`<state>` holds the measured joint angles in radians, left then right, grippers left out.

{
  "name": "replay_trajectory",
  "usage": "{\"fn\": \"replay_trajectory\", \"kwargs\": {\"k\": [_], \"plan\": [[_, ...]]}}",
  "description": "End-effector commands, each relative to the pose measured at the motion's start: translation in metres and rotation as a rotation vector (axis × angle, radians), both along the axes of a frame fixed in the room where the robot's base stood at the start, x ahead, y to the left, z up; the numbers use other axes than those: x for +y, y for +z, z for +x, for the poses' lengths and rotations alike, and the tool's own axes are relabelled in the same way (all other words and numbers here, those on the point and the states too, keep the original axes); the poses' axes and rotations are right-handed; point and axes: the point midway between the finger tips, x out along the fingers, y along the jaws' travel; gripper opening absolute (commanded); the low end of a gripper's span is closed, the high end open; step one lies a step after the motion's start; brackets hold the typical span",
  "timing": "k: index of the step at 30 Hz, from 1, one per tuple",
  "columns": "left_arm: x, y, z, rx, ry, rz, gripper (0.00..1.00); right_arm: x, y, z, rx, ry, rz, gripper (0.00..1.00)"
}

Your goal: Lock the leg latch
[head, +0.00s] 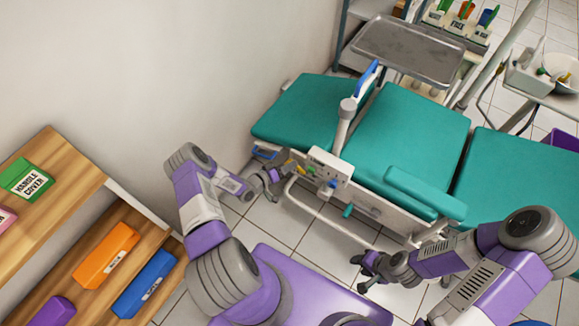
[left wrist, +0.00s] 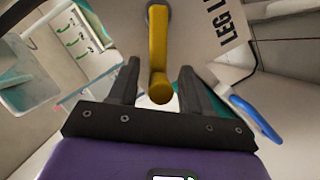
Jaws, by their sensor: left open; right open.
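The leg latch (left wrist: 157,45) is a yellow lever on a pale panel (left wrist: 205,45) with black lettering that begins "LEG L". In the left wrist view the lever hangs down, and its rounded end is between the fingertips of my left gripper (left wrist: 160,80). The fingers are open, with a gap on each side of the lever. In the head view my left gripper (head: 277,178) is at the left end of the dental chair's side panel (head: 327,160), beside small yellow handles. My right gripper (head: 362,271) is open and empty, low in front of the chair.
The teal dental chair (head: 400,140) fills the middle. A blue handle (left wrist: 255,118) is right of the lever in the wrist view. A metal tray (head: 410,50) stands behind the chair. A wooden shelf (head: 60,170) with coloured boxes is at left.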

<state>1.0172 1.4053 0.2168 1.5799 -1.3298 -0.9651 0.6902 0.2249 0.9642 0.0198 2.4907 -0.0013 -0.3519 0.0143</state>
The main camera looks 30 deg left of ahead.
Motion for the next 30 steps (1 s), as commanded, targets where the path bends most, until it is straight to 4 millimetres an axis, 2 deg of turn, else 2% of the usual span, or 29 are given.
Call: {"fn": "replay_trajectory", "kwargs": {"k": [4, 12, 21, 22, 30], "plan": [[-0.0044, -0.0031, 0.0089, 0.001, -0.001, -0.001, 0.49, 0.0000, -0.0034, 0.0000, 0.000, 0.000, 0.000, 0.43], [-0.0046, -0.0026, 0.0102, 0.002, 0.000, 0.000, 0.49, 0.0001, -0.0031, 0.0000, 0.000, 0.000, 0.000, 0.43], [-0.0042, -0.0029, 0.0100, 0.003, 0.000, 0.001, 0.03, 0.0000, -0.0032, 0.0000, 0.000, 0.000, 0.000, 0.43], [-0.0042, -0.0030, 0.0100, 0.003, 0.000, 0.001, 0.00, 0.0000, -0.0032, 0.0000, 0.000, 0.000, 0.000, 0.43], [-0.0028, -0.0042, 0.0094, 0.006, 0.002, 0.004, 0.00, 0.0000, -0.0032, 0.0000, 0.000, 0.000, 0.000, 0.43]]}}
